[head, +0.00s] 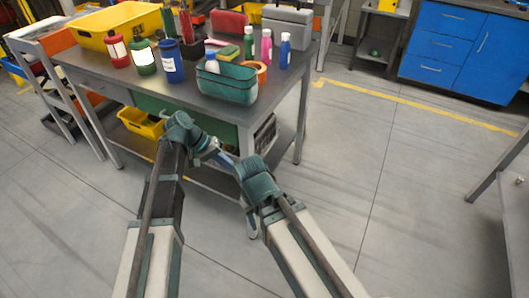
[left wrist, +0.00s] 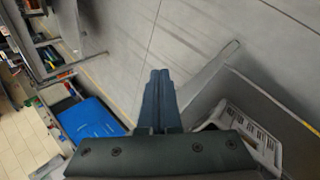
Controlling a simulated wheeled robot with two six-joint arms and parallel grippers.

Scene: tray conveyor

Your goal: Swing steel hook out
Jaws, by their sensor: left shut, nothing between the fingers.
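I cannot make out a steel hook in either view. My left gripper (head: 228,160) is in front of the workbench's near right side, pointing right and down, with no object in it. In the left wrist view its two fingers (left wrist: 158,80) lie together, shut and empty, over grey floor. My right gripper (head: 252,226) hangs low, just right of the left one, pointing down towards the floor. Its fingers are too small and partly hidden to tell if they are open.
A workbench (head: 110,73) stands ahead with bottles, a yellow bin (head: 118,27) and a teal basket (head: 226,86). A small yellow bin (head: 140,122) sits below. Blue cabinets (head: 455,45) stand far right. A grey table (head: 515,180) borders the right edge. Floor between is clear.

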